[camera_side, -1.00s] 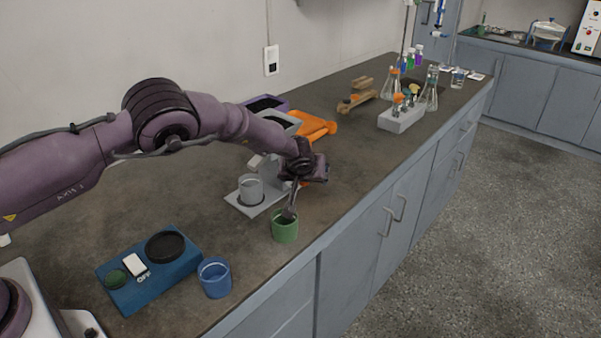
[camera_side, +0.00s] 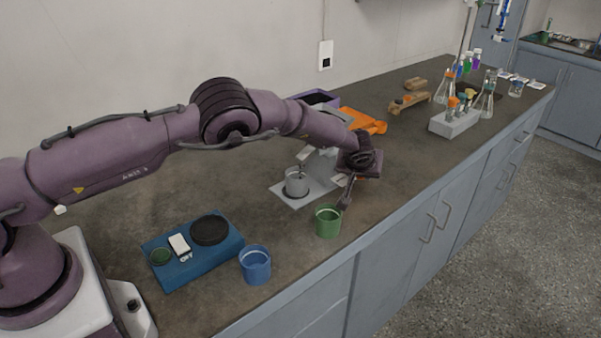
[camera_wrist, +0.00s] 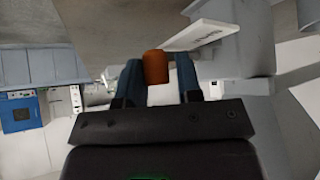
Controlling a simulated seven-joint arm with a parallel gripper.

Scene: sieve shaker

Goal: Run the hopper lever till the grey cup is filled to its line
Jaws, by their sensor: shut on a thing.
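The grey cup (camera_side: 297,186) stands upright on the light grey base plate (camera_side: 285,200) of the hopper stand. A thin dark streak shows at the cup's mouth, too small to identify; the fill level and the line cannot be made out. My gripper (camera_side: 347,192) is right of the cup, near the hopper, whose upper part is largely behind my arm. In the wrist view, my gripper (camera_wrist: 157,72) is shut on an orange lever knob (camera_wrist: 156,66), which sits between the two fingers. A white label plate (camera_wrist: 200,35) lies just beyond it.
A green cup (camera_side: 328,222) stands close below my gripper, near the counter's front edge. A blue cup (camera_side: 255,266) and a blue scale (camera_side: 195,250) are nearer my base. Orange (camera_side: 365,121) and purple (camera_side: 318,98) items lie behind the hopper. Glassware stands farther right.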

